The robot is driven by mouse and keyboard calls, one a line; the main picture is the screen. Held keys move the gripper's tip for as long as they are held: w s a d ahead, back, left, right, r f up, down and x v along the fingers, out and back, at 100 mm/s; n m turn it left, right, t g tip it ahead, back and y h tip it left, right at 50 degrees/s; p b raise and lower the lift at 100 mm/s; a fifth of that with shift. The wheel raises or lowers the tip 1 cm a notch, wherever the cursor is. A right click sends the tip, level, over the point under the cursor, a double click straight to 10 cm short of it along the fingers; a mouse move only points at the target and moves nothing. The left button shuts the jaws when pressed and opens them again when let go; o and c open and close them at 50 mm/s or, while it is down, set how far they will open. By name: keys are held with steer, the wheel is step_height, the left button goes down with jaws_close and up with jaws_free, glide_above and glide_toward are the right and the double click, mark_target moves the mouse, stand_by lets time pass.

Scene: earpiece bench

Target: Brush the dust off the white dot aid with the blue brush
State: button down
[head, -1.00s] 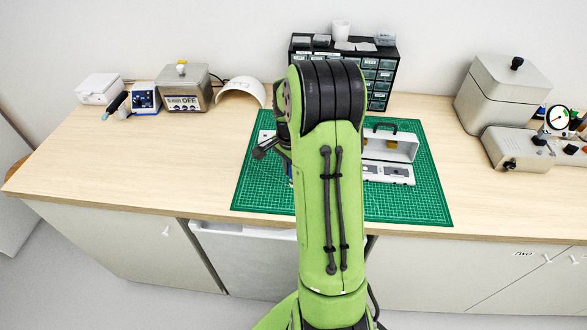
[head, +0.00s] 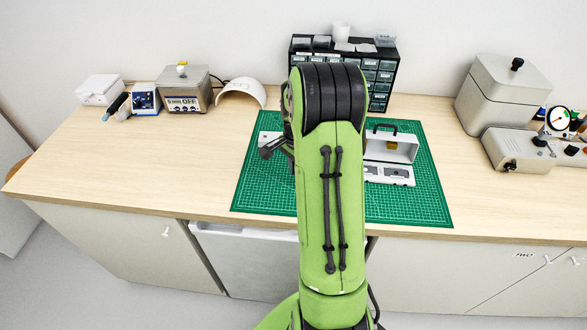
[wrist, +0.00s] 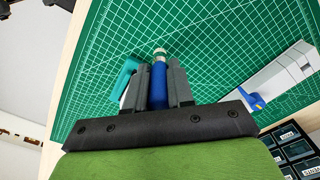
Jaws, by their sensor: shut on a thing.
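In the wrist view my gripper (wrist: 158,68) is shut on the blue brush (wrist: 158,86). The brush lies between the two grey fingers, and its pale tip points away from the wrist, over the green mat. A teal piece with a white edge (wrist: 126,80) shows just left of the fingers, partly hidden by them. I cannot make out the white dot aid or any dust in either view. In the head view my arm hides the gripper and the brush.
An open white case (head: 390,174) lies on the green cutting mat (head: 410,208), right of my arm. A small blue part (wrist: 256,101) shows by it in the wrist view. A dark drawer cabinet (head: 383,75) stands behind. The mat's front right is clear.

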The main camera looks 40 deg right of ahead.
steer(key=shift+w+a+f, duration=0.1)
steer(key=shift+w+a, duration=0.65)
steer(key=shift+s+d, duration=0.7)
steer(key=shift+w+a+f, duration=0.1)
steer(key=shift+w+a, duration=0.6)
steer(key=shift+s+d, duration=0.75)
step_height(320, 180, up, 6)
steer(key=p, duration=0.4)
